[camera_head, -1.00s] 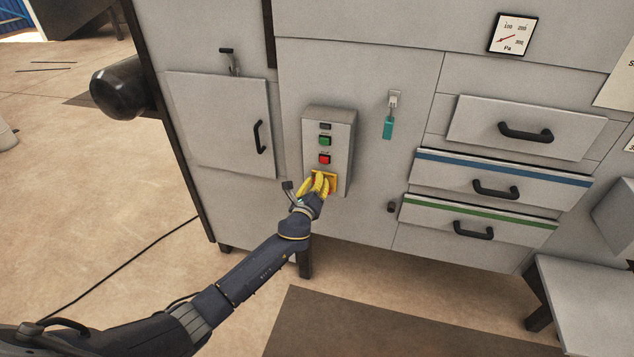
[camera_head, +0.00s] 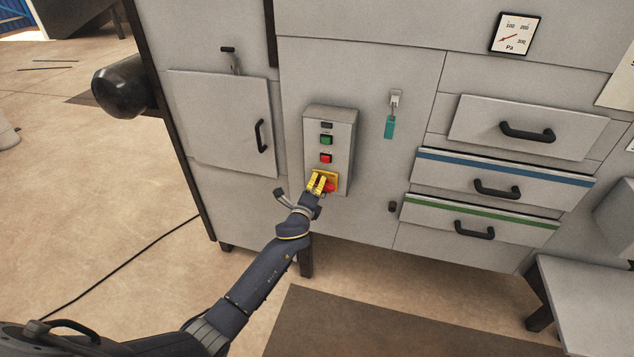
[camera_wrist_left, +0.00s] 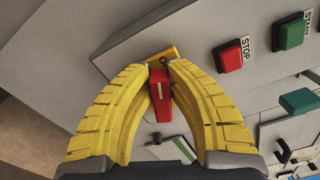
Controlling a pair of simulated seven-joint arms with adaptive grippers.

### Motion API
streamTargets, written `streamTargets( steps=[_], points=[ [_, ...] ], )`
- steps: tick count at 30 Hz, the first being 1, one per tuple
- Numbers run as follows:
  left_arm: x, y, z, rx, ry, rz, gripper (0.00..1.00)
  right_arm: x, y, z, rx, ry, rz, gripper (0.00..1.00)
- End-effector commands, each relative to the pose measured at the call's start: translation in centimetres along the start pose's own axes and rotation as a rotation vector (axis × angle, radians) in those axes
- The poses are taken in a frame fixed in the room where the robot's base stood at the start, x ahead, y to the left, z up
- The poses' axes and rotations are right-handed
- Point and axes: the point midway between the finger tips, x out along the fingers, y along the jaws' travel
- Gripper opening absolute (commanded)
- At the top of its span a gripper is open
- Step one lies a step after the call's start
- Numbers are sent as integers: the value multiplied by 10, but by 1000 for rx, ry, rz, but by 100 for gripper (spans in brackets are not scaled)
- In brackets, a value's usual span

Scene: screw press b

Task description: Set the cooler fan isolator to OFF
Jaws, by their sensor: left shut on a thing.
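The isolator is a yellow plate (camera_head: 333,175) with a red handle (camera_head: 330,188) at the bottom of the grey control box (camera_head: 347,150). My left gripper (camera_head: 318,184) is at the plate, its yellow fingers shut on the red handle. In the left wrist view the fingertips pinch both sides of the handle (camera_wrist_left: 160,95), which carries a white line. An "O" mark shows on the yellow plate (camera_wrist_left: 165,56) just beyond the handle's far end, roughly in line with it. The fingers hide much of the plate. My right gripper is not in view.
A red STOP button (camera_head: 325,158) and a green START button (camera_head: 326,140) sit close above the isolator. A teal tag (camera_head: 389,127) hangs to the right. A cabinet door (camera_head: 225,125) is at left and drawers (camera_head: 500,180) are at right.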

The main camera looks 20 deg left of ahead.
Motion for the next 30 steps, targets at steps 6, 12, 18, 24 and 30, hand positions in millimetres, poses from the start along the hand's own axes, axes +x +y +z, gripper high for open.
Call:
streamTargets(
  steps=[6,12,18,24,30],
  points=[
    [0,4,-1,-171,-1,1,0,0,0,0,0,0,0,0],
    [0,7,-1,-284,-1,1,0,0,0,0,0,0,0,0],
    [0,8,-2,-353,0,-1,0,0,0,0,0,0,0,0],
    [0,9,-1,-383,-1,-1,0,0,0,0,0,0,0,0],
    [0,9,-1,-388,-1,-1,0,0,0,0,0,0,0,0]
  ],
)
